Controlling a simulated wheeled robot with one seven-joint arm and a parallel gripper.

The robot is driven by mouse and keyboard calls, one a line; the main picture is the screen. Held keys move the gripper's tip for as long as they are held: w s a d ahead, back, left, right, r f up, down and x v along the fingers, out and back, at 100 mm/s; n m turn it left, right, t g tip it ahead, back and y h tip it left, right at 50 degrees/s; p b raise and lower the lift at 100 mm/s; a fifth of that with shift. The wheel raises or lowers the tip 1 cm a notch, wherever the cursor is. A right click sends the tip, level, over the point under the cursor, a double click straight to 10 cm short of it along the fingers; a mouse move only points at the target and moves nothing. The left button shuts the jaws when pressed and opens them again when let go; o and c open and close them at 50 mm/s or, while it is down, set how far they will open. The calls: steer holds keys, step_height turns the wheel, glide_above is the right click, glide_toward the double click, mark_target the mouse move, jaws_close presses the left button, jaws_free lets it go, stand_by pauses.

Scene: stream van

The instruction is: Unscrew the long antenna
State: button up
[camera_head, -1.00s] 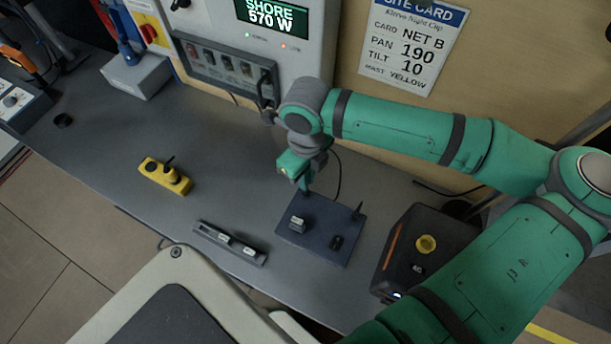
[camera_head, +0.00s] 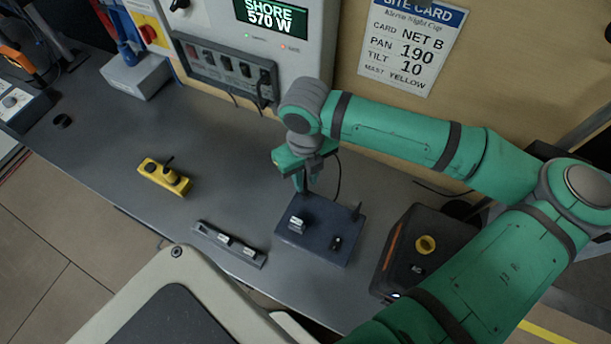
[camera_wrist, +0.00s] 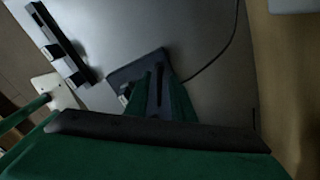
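A dark blue unit (camera_head: 325,245) lies on the bench, with its top facing up. A thin dark antenna (camera_head: 308,190) rises from its back left, partly hidden by my gripper. A shorter dark stub (camera_head: 357,211) stands at its back right. My gripper (camera_head: 306,186) points down over the back left antenna. In the wrist view my gripper (camera_wrist: 160,90) shows its green fingers apart, with the dark antenna (camera_wrist: 158,75) seen between them. I see a gap around the antenna, so the fingers look open.
A grey tray with white pieces (camera_head: 229,243) lies to the left of the unit. A yellow controller (camera_head: 164,177) sits farther left. A black case with a yellow knob (camera_head: 427,243) stands close on the right. A cable runs behind the unit toward the wall panel.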

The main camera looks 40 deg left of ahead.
steer(key=m, duration=0.4)
stand_by(0.4)
steer(key=shift+s, duration=0.1)
steer(key=shift+m, duration=0.5)
steer(key=m, duration=0.3)
